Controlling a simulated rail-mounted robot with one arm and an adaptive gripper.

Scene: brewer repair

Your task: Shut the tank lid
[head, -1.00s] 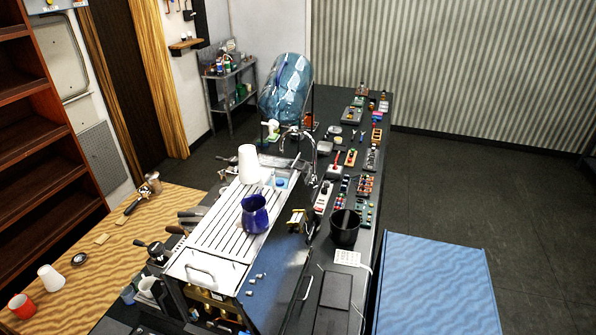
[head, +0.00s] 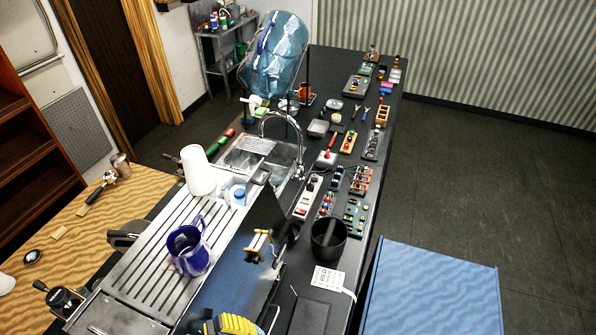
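The brewer is a long metal machine with a slatted top (head: 150,255) in the lower left of the head view. A flat metal panel (head: 125,312) adjoins the slats at its near end, with a handle at the bottom edge. This may be the tank lid, but I cannot tell for sure, nor whether it is open or shut. A blue pitcher (head: 188,252) and a white cup stack (head: 197,170) stand on the slatted top. A yellow and black part (head: 230,325) shows at the bottom edge, cut off. I cannot make out my gripper's fingers anywhere.
Small parts crowd the counter's right side. A blue-topped table (head: 435,290) stands right; open floor lies beyond.

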